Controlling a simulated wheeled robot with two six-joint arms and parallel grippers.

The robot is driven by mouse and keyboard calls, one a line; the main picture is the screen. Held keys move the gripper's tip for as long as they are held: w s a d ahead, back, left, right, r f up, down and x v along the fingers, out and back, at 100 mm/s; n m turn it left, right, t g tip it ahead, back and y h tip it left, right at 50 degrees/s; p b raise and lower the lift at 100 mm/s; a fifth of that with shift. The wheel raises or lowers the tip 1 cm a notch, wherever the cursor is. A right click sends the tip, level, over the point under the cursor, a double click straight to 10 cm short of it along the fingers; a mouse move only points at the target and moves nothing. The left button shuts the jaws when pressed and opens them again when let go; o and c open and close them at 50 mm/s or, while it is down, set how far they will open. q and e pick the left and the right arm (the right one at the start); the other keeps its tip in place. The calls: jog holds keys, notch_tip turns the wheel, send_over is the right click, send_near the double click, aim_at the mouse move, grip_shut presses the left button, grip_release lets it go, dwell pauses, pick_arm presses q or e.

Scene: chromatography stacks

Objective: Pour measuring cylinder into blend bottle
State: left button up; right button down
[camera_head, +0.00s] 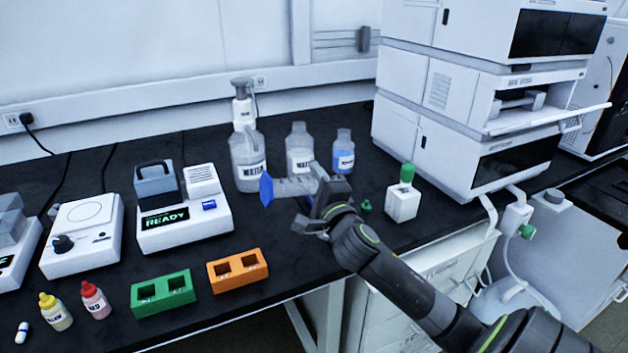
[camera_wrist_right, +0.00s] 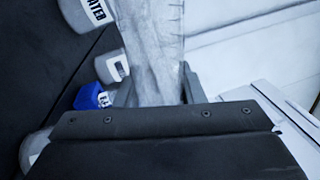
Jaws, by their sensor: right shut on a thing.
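My right gripper (camera_head: 322,196) is shut on the clear measuring cylinder (camera_head: 290,187). The cylinder lies nearly horizontal, its blue base (camera_head: 266,189) to the left and its other end at the jaws. It also shows between the fingers (camera_wrist_right: 155,92) in the right wrist view. Behind it stand an open-topped bottle of clear liquid (camera_head: 300,150) and a smaller bottle of blue liquid (camera_head: 343,155). I cannot tell from the labels which is the blend bottle. The cylinder overlaps the lower part of the clear bottle; contact cannot be told. My left gripper is out of view.
A large pump-topped bottle (camera_head: 247,160) stands left of the clear one. A small white block with a green top (camera_head: 403,197) and the stacked instrument (camera_head: 470,110) are to the right. Orange (camera_head: 238,270) and green (camera_head: 163,293) racks sit at the front, near the READY device (camera_head: 185,220).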

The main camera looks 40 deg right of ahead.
jog(key=n, duration=0.1)
jog(key=n+p, duration=0.1)
jog(key=shift+a+r+n+y, duration=0.15)
jog(key=shift+a+n+y, duration=0.15)
jog(key=shift+n+y, duration=0.1)
jog(key=n+p, duration=0.1)
jog(key=r+n+p, duration=0.1)
jog(key=shift+w+a+n, duration=0.15)
jog(key=shift+a+n, duration=0.05)
jog(key=shift+n, duration=0.1)
jog(key=shift+r+n+y+p, duration=0.15)
jog(key=shift+n+y+p, duration=0.15)
jog(key=shift+n+p, duration=0.1)
jog(key=shift+a+n, duration=0.1)
jog(key=shift+n, duration=0.2)
